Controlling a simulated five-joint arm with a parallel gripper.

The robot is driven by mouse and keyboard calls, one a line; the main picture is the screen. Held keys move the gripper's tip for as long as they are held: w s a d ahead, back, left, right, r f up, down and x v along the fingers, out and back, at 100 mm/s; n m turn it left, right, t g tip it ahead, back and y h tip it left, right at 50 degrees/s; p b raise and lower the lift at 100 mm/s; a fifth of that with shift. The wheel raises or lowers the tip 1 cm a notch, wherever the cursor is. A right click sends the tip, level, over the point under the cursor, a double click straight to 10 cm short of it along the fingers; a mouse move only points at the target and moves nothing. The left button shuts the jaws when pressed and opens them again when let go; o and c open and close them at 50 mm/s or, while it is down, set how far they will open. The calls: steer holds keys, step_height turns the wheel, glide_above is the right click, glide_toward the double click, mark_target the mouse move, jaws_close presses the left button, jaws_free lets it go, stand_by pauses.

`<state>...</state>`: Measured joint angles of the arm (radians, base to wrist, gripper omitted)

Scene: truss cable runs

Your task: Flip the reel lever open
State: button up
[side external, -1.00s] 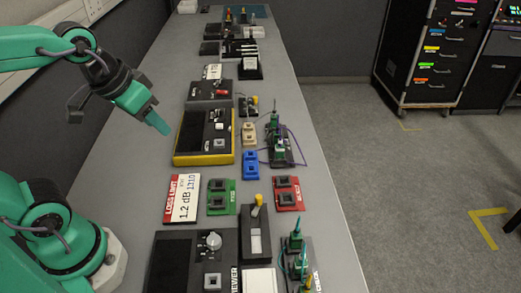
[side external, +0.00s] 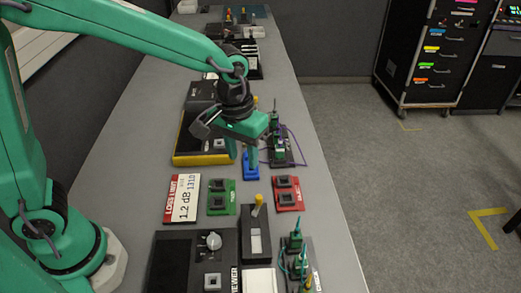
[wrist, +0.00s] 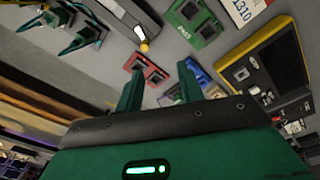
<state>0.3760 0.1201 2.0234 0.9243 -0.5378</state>
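A yellow-tipped lever (side external: 258,200) stands up from a dark box with a white plate (side external: 256,240), in front of my gripper. The lever's yellow tip also shows in the wrist view (wrist: 143,46), at upper middle. A second yellow-tipped lever (side external: 255,101) is partly hidden behind my gripper. I cannot tell which of them is the reel lever. My gripper (side external: 242,160) points down over the blue block (side external: 251,174), between the two levers. In the wrist view its two fingers (wrist: 160,75) are apart, with nothing held between them.
A green block (side external: 222,204) and a red block (side external: 288,207) lie in front of the gripper, left and right of the near lever box. Posts with cables (side external: 296,242) stand at the near right; more (side external: 281,146) stand behind.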

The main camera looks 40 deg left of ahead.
mark_target(259, 197)
steer(key=shift+g, duration=0.4)
steer(key=d+f, duration=0.1)
steer(key=f, duration=0.1)
steer(key=w+d+f, duration=0.1)
steer(key=d, duration=0.1)
steer(key=shift+w+d+f, duration=0.1)
steer(key=shift+d+f, duration=0.2)
steer(key=shift+f, duration=0.1)
steer(key=shift+f, duration=0.15)
steer(key=shift+f, duration=3.75)
jaws_close()
